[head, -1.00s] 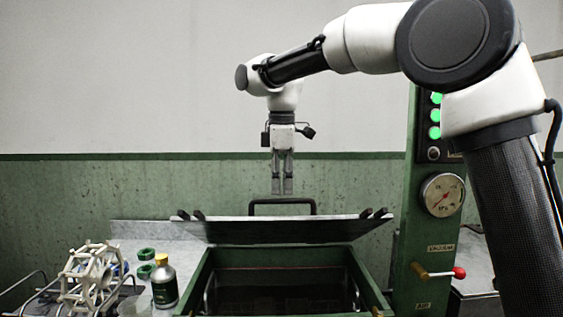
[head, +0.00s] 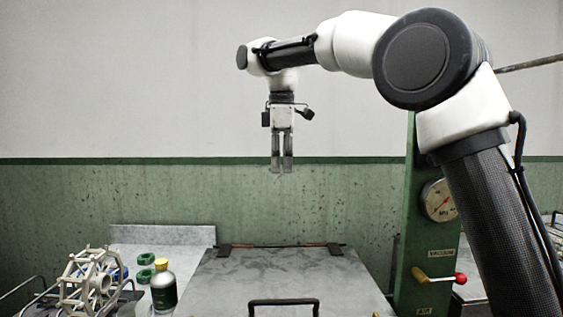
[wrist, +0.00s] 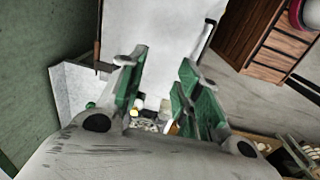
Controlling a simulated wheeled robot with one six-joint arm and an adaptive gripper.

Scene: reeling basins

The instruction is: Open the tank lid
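The tank lid (head: 275,277), a flat grey plate, lies down over the tank in the head view, covering its opening. Its hinges are along the far edge. Its dark bar handle (head: 284,301) stands near the front edge, low in the picture. My gripper (head: 282,170) hangs pointing down, well above and beyond the lid, clear of the handle. In the wrist view its two green-sided fingers (wrist: 160,85) stand apart with nothing held between them. The tank's inside is hidden under the lid.
On the right a green post (head: 413,220) carries a gauge (head: 438,200) and a red-knobbed lever (head: 440,278). Space around my gripper is free.

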